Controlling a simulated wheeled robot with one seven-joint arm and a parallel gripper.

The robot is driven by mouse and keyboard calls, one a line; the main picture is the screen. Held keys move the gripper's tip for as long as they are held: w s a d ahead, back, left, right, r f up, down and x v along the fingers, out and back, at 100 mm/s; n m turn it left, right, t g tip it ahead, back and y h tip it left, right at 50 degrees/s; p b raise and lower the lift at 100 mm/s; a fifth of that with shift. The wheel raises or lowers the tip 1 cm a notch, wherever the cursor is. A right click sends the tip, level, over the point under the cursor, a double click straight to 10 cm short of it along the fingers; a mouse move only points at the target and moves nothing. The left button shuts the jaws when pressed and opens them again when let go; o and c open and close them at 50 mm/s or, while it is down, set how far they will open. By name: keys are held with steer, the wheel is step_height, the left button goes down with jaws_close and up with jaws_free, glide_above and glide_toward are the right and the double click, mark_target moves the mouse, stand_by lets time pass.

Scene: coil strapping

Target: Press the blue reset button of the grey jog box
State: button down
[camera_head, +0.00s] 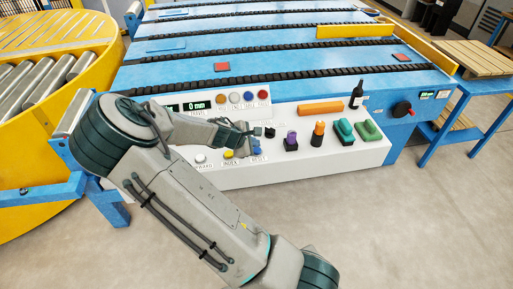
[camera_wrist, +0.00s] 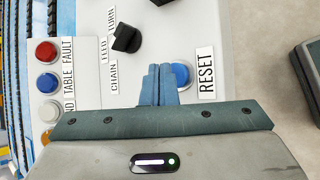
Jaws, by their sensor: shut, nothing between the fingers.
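The blue reset button (camera_wrist: 181,74) shows in the wrist view with a white RESET label beside it. It sits on the light grey face of the jog box (camera_wrist: 226,30), whose front also shows in the head view (camera_head: 300,170). My gripper (camera_wrist: 159,70) is shut and empty, its blue fingers together. In the wrist view the fingertips lie just left of the button and overlap its edge; I cannot tell whether they touch it. In the head view my gripper (camera_head: 251,143) is low over the box, close above the RESET label, and the button is mostly hidden.
A black selector knob (camera_wrist: 127,38) stands left of the fingers. A yellow button (camera_head: 228,154) and a white button (camera_head: 200,158) lie left of my gripper.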

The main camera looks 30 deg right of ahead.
steer(key=shift+r, duration=0.1)
step_height(320, 180, up, 5)
steer(key=p, duration=0.4)
stand_by(0.3)
stand_by(0.7)
steer(key=s+a+r+m+y, duration=0.3)
steer(key=s+a+r+m, duration=0.1)
steer(key=s, duration=0.4)
steer(key=s+a+r+m+y, duration=0.2)
steer(key=s+a+r+m, duration=0.2)
steer(key=s+r, duration=0.4)
steer(key=s+a+r+m+y, duration=0.3)
steer(key=s+a+r+m, duration=0.2)
steer(key=s, duration=0.4)
step_height(320, 180, up, 2)
steer(key=shift+s+a+r+y, duration=0.1)
steer(key=shift+s+a+y, duration=0.2)
steer(key=shift+a, duration=0.55)
